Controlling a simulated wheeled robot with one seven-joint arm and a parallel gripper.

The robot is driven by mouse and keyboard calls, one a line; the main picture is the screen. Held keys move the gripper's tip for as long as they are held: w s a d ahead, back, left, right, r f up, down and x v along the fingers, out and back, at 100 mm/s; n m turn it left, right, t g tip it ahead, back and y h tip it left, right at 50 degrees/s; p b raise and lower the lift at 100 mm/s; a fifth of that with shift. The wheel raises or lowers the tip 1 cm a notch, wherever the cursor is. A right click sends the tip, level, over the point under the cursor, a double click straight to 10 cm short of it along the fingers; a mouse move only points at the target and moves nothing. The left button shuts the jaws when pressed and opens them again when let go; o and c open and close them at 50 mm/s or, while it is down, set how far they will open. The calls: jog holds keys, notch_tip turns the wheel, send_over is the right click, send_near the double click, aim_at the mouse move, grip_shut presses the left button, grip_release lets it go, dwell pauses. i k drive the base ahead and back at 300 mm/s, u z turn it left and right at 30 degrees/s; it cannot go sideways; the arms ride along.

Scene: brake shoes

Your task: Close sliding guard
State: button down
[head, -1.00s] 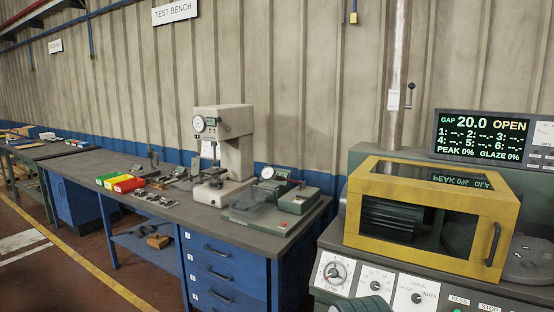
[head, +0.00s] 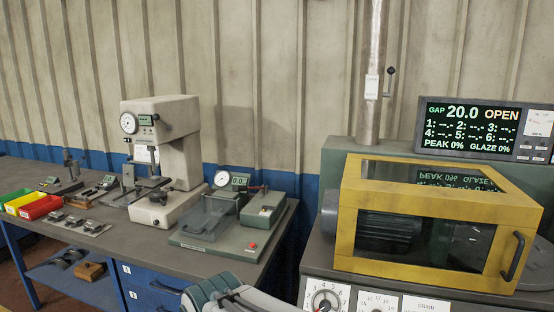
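The sliding guard (head: 350,222) is a yellow-framed box with clear panels on the machine at the right. Its black handle (head: 512,256) is on the right end of the front face. A dark ribbed cylinder (head: 388,232) shows through the left of the front panel. The display (head: 487,131) above the guard reads "GAP 20.0 OPEN". My gripper is not in view; only a grey-green part of my arm shows at the bottom edge, left of the machine.
Knobs and dials (head: 327,299) line the machine's front below the guard. A workbench (head: 110,235) at the left carries a press with a dial (head: 160,150), a green fixture (head: 225,235) and red, yellow and green bins (head: 40,207). A wall stands behind.

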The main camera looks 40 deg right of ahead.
aim_at(517, 216)
jog(key=z, duration=0.5)
jog(key=i, duration=1.05)
jog(key=z, duration=0.8)
